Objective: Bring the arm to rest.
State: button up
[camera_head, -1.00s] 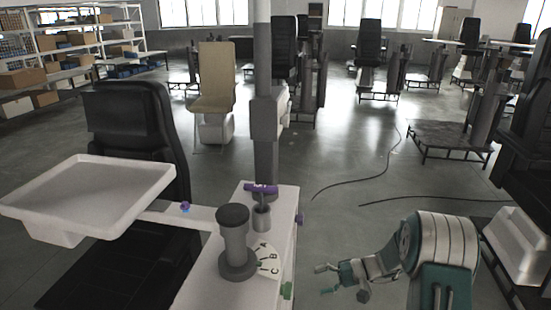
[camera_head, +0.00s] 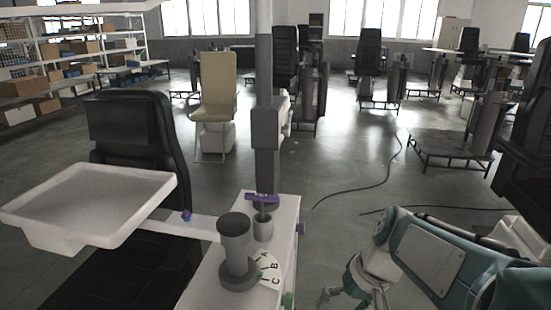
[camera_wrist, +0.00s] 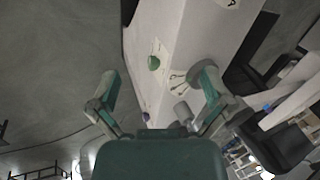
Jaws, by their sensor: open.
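My gripper (camera_wrist: 160,100) is open in the wrist view, its two green-tipped fingers spread with nothing between them. Behind them stands a white cabinet (camera_wrist: 175,50) with a green knob (camera_wrist: 154,62) on its side; I see no contact. In the head view my gripper (camera_head: 342,298) is low, right of the cabinet (camera_head: 205,290), and partly cut off by the bottom edge. My arm, teal and white, fills the lower right and is bent.
A grey lever post (camera_head: 236,250) with a lettered dial (camera_head: 268,270) tops the cabinet. A white tray (camera_head: 90,200) and black chair (camera_head: 130,135) stand left. A tan chair (camera_head: 216,85) is behind. Cables (camera_head: 370,187) lie on open floor (camera_head: 335,155).

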jog(key=s+d+r+t+h, duration=0.3)
jog(key=s+r+t+h, duration=0.1)
jog(key=s, duration=0.5)
jog(key=shift+d+r+t, duration=0.15)
jog(key=shift+d+t, duration=0.1)
jog(key=shift+t, duration=0.45)
